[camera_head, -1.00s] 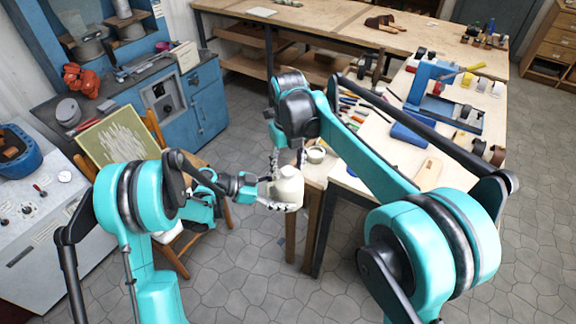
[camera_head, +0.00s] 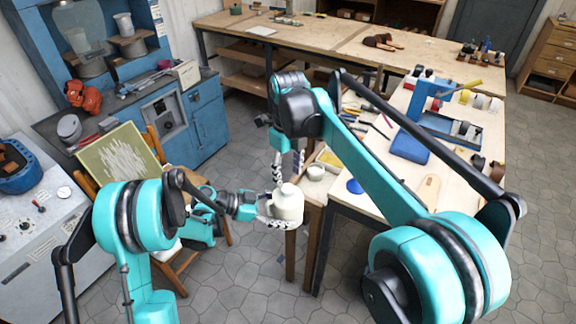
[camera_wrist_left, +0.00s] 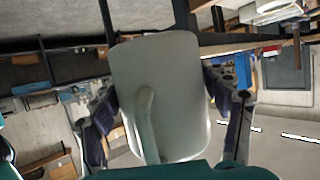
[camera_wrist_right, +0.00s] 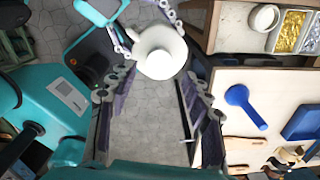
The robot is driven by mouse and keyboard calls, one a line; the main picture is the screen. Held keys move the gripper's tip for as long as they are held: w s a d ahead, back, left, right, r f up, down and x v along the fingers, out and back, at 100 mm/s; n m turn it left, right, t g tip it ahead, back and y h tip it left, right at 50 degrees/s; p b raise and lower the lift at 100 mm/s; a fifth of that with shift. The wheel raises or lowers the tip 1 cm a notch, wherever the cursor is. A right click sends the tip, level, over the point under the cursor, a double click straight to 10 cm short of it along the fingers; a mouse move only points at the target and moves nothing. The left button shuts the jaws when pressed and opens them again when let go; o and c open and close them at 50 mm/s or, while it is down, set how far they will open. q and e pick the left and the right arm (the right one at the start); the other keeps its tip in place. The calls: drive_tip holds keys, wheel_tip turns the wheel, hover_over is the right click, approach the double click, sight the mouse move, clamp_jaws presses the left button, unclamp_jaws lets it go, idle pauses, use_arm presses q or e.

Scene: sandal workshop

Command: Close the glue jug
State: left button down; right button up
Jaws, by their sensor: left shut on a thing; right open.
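The cream-white glue jug (camera_head: 287,207) is held upright in front of the workbench corner. My left gripper (camera_head: 272,208) is shut on it from the left. In the left wrist view the jug (camera_wrist_left: 185,95) fills the space between the fingers, with its handle toward the camera. My right gripper (camera_head: 288,172) is open and empty, pointing down just above the jug. In the right wrist view the jug's round pale top (camera_wrist_right: 160,62) shows beyond the open fingers. I cannot tell whether that top is a lid or an open mouth.
A small white pot (camera_head: 316,172) stands near the workbench corner, beside trays of gold (camera_wrist_right: 288,30) and silver bits. A chair with a green board (camera_head: 118,152) stands left. Floor below the jug is clear.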

drive_tip(key=n, duration=0.7)
drive_tip(key=shift+r, duration=0.25)
drive_tip(key=n, duration=0.4)
drive_tip(key=shift+r+n, duration=0.15)
drive_tip(key=shift+n, duration=0.15)
drive_tip(key=n, duration=0.4)
drive_tip(key=shift+r+n, duration=0.2)
drive_tip(key=shift+n, duration=0.2)
drive_tip(key=n, duration=0.4)
drive_tip(key=shift+r+n, duration=0.15)
drive_tip(key=shift+n, duration=0.25)
drive_tip(key=n, duration=0.7)
drive_tip(key=shift+r, duration=0.25)
drive_tip(key=n, duration=0.4)
drive_tip(key=shift+r, duration=0.15)
drive_tip(key=n, duration=0.5)
drive_tip(key=shift+r, duration=0.15)
drive_tip(key=n, duration=0.5)
drive_tip(key=shift+r+n, duration=0.2)
drive_tip(key=shift+n, duration=0.2)
